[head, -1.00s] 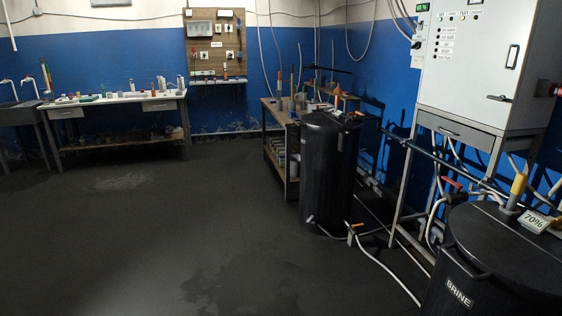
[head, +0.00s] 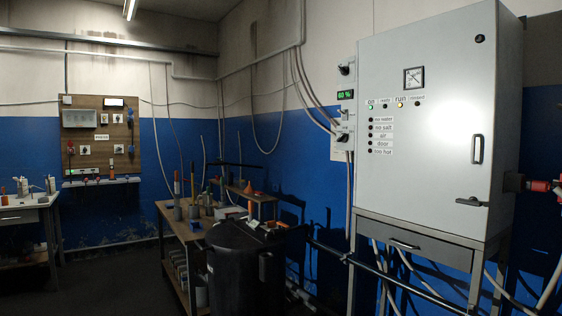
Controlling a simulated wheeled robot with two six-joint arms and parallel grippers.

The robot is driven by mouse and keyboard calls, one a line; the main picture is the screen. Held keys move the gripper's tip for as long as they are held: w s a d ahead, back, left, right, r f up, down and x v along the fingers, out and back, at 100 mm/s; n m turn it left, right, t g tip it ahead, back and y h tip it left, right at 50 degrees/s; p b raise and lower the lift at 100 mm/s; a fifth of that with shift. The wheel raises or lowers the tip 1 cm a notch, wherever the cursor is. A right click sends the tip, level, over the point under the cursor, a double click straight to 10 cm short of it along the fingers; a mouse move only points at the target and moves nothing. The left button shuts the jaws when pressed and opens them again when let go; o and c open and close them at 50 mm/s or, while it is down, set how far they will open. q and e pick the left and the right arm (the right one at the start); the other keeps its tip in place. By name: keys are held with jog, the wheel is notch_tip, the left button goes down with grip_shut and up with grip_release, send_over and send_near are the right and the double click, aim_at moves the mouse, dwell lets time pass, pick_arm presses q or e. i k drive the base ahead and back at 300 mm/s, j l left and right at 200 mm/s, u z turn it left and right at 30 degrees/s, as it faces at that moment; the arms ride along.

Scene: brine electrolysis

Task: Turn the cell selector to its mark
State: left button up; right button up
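A grey cabinet (head: 440,130) stands on a metal frame at the right in the head view. On its narrow left side are a black upper knob (head: 344,69), a green display (head: 345,94) reading 60 %, and a black lower knob (head: 342,138). I cannot tell which knob is the cell selector. The marks around the knobs are too small to read, so I cannot tell where either points. Neither of my grippers is in view.
A black tank (head: 245,265) and a wooden bench (head: 172,220) stand left of the cabinet. Dark floor (head: 110,285) is clear at the lower left.

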aim_at(343, 138)
jog(key=i+j+z, duration=0.1)
jog(key=i+z, duration=0.35)
jog(key=i, duration=0.35)
jog(key=i+j+u, duration=0.1)
jog(key=i+j, duration=0.75)
jog(key=j, duration=0.1)
